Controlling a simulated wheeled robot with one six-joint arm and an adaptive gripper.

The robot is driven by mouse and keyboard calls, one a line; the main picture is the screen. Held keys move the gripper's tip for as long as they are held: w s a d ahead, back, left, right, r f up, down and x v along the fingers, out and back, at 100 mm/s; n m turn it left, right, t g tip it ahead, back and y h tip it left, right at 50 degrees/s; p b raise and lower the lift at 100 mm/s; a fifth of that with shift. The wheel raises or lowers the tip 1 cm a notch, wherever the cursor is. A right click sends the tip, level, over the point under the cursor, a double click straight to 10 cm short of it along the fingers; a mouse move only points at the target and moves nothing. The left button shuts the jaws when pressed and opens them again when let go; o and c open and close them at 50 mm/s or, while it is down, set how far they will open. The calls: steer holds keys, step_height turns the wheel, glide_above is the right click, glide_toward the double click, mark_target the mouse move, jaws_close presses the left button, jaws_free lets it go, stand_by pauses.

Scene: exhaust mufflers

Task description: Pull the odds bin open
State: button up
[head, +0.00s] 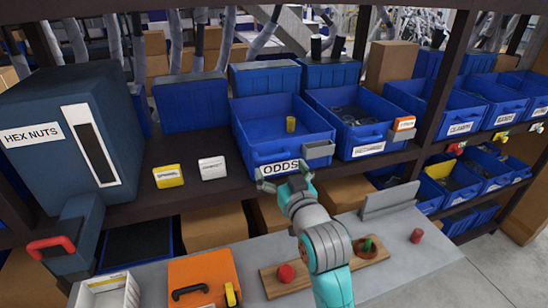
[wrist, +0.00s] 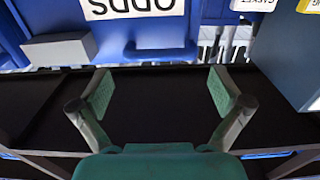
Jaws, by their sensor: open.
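The odds bin (head: 251,135) is a blue open-topped bin on the shelf, with a white ODDS label (head: 280,168) on its front. My gripper (head: 284,182) is in front of the bin's label. In the wrist view my gripper (wrist: 160,92) is open and empty, its green pads spread wide, with the handle bar seen beyond and between the tips, apparently apart from them.
A grey block (head: 318,150) is on the bin's right front. Another labelled blue bin (head: 366,145) stands close on the right. A yellow box (head: 168,176) and a white box (head: 212,168) are left on the shelf. Below is a grey bench with an orange case (head: 203,278).

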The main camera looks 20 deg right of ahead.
mark_target(274, 159)
steer(key=shift+w, duration=2.7)
steer(key=shift+c, duration=0.3)
